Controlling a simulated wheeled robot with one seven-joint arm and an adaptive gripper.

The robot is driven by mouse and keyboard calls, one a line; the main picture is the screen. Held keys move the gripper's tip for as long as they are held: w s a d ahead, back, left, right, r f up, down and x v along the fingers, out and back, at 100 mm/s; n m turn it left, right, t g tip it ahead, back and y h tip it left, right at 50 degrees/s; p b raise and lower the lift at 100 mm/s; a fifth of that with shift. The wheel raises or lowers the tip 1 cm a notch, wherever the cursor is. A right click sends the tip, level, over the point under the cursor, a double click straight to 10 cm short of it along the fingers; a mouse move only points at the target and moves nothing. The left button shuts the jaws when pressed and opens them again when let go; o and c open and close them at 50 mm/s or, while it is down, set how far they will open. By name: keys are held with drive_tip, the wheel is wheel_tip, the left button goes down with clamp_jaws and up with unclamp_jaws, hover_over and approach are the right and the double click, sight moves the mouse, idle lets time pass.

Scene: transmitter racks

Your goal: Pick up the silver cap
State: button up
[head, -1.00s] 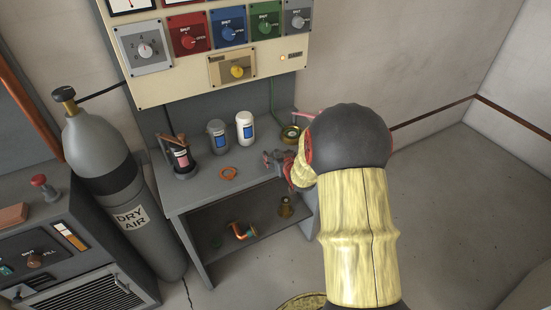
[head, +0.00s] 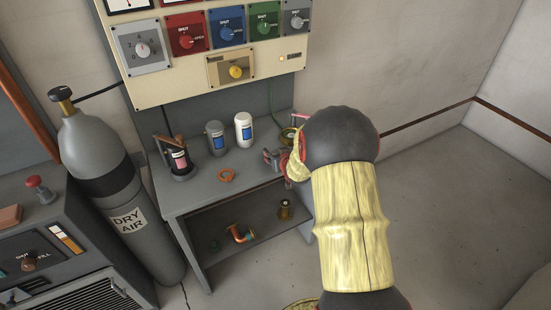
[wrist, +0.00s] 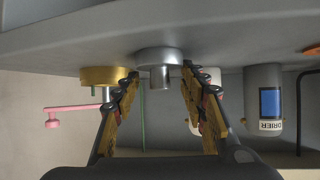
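The silver cap (wrist: 159,57) shows in the wrist view as a round grey disc with a short stem, resting on the grey bench top, which appears upside down there. My gripper (wrist: 160,84) is open, with its two yellow-padded fingers on either side of the stem. I see a gap on both sides of the stem. In the head view my gripper (head: 276,158) is at the right part of the bench, mostly behind my arm, and I cannot make out the cap there.
A brass round piece (wrist: 106,76) stands close beside the cap, with a pink handle (wrist: 65,123) near it. A grey bottle (head: 216,138), a white bottle (head: 244,130) and an orange ring (head: 226,175) are on the bench (head: 205,190). The control panel (head: 180,85) overhangs behind.

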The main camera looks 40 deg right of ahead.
drive_tip(key=c, duration=1)
clamp_jaws()
